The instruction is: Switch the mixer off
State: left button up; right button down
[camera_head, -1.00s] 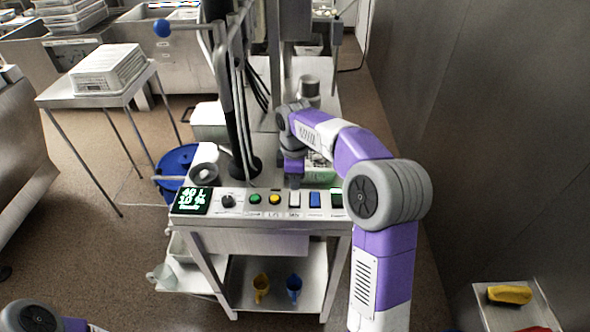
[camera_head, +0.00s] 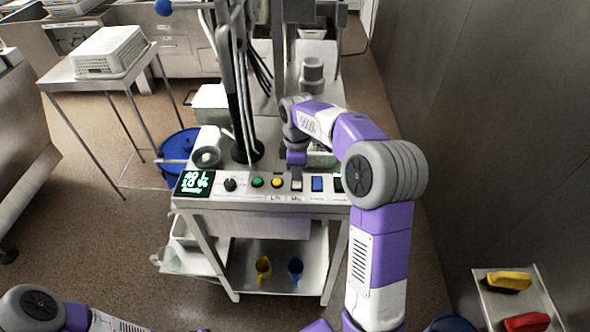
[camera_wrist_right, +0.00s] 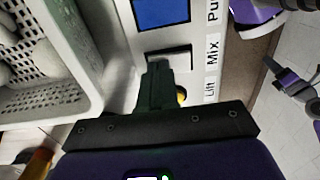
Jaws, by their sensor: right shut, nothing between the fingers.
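The mixer's control panel (camera_head: 222,203) runs along the front of a steel stand. Its white rocker switch (camera_head: 297,185) sits between the yellow button (camera_head: 277,183) and the blue switch (camera_head: 317,184). In the right wrist view the white switch (camera_wrist_right: 180,58) is beside the label "Mix". My right gripper (camera_head: 297,172) is shut and empty, pointing down at this switch. In the wrist view its fingertips (camera_wrist_right: 159,68) overlap the switch's edge and hide part of it; I cannot tell whether they touch. My left arm shows at the lower left, its gripper out of view.
A lit display (camera_head: 194,183), black knob (camera_head: 230,184) and green button (camera_head: 257,182) lie further left on the panel. A white perforated basket (camera_wrist_right: 62,60) is close to the fingers in the wrist view. Yellow (camera_head: 263,268) and blue (camera_head: 295,268) jugs stand on the lower shelf.

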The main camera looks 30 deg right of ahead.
jog(key=shift+s, duration=0.2)
jog(key=shift+s+a+r, duration=0.2)
jog(key=shift+s+a, duration=0.15)
jog(key=shift+s, duration=0.15)
jog(key=r+p, duration=0.4)
jog(key=r, duration=0.1)
jog(key=shift+w+d+r+p, duration=0.1)
jog(key=shift+w+d+p, duration=0.1)
jog(key=shift+w+p, duration=0.2)
notch_tip(320, 180, up, 9)
jog(key=p, duration=0.1)
jog(key=shift+w+d, duration=0.35)
jog(key=shift+w, duration=0.1)
